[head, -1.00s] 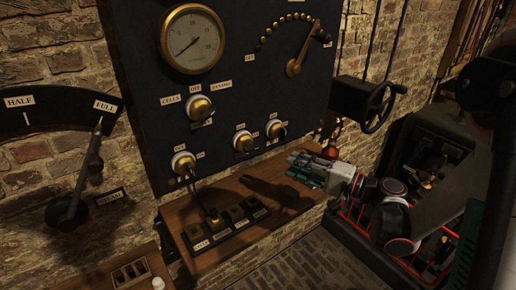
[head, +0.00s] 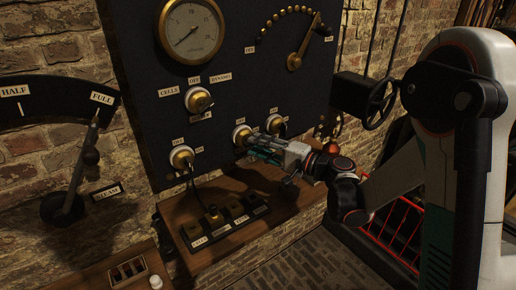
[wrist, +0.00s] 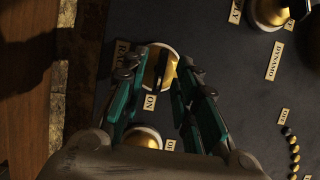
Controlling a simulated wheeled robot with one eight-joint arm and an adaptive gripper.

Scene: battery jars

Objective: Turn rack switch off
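The rack switch (head: 242,135) is the middle of three brass knobs low on the dark panel. In the wrist view it is a round brass plate (wrist: 158,70) with a dark lever, beside a partly covered label starting "RAC" and an "ON" label. My gripper (head: 258,146) is at the lower right of this switch, its teal fingers pointing at it. In the wrist view the fingers (wrist: 174,60) are spread apart over the switch, with nothing held. They hide part of it. I cannot tell whether they touch the lever.
Another brass knob (head: 275,125) is close to the right, partly under my fingers in the wrist view (wrist: 145,138). A third (head: 181,157) is to the left, with a cable below. A cells/dynamo knob (head: 198,99) is above. The wooden shelf (head: 285,207) lies below, and a handwheel (head: 379,104) at right.

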